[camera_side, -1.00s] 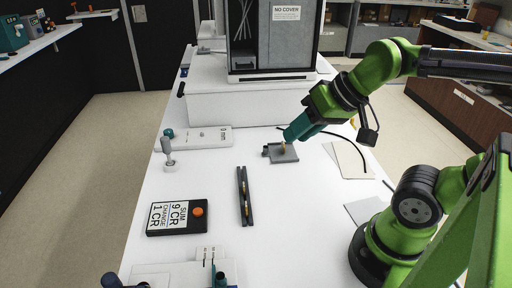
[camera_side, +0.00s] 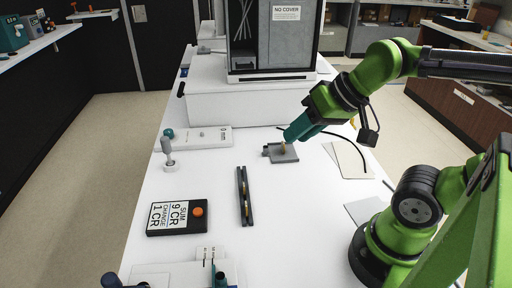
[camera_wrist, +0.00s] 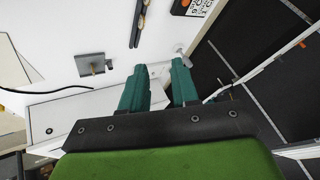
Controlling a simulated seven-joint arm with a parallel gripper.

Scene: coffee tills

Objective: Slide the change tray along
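The change tray is probably the small grey square tray (camera_side: 285,156) with a brass-coloured peg, right of the middle of the white counter. It also shows at the left in the wrist view (camera_wrist: 88,65). My gripper (camera_side: 290,138) has teal fingers and overlaps the tray's far edge in the side view. In the wrist view my gripper (camera_wrist: 159,85) has its two fingers apart with nothing held between them, and the tray is off to their left.
A dark slotted rail (camera_side: 245,196) lies left of the tray. A black display box reading SUM 9 CR, CHANGE 1 CR (camera_side: 177,217) stands nearer. A white plate marked in mm (camera_side: 205,137) lies at the far left. A black cable (camera_side: 345,142) and a beige pad (camera_side: 349,160) lie right.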

